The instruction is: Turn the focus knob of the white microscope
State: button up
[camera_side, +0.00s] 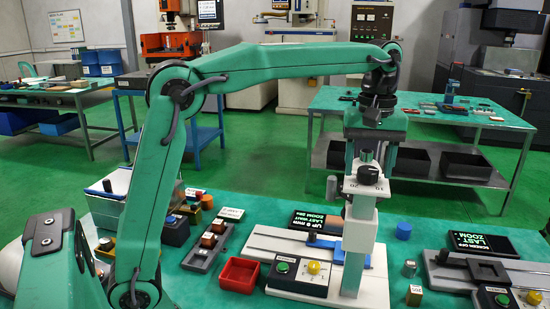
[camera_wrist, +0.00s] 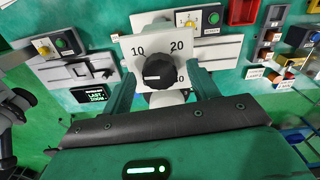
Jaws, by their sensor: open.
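The white microscope (camera_side: 360,235) stands upright on a pale base in the side view. A black ribbed knob (camera_wrist: 160,70) sits on its white top plate (camera_wrist: 135,45), marked 10, 20 and a partly hidden number; it also shows in the side view (camera_side: 368,174). A grey cylinder (camera_side: 331,189) is at the left of the head; I cannot tell which of the two is the focus knob. My gripper (camera_side: 370,166) is open and points down over the head. In the wrist view its fingers (camera_wrist: 160,80) are on either side of the black knob, apart from it.
A black screen (camera_side: 317,221) with text stands left of the microscope. A control box (camera_side: 298,277) with a green button and yellow dial is in front. A red tray (camera_side: 239,274) lies at left; a blue cylinder (camera_side: 404,231) and a second screen (camera_side: 482,244) are at right.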

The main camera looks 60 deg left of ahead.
jog(key=shift+f, duration=0.2)
jog(key=c, duration=1)
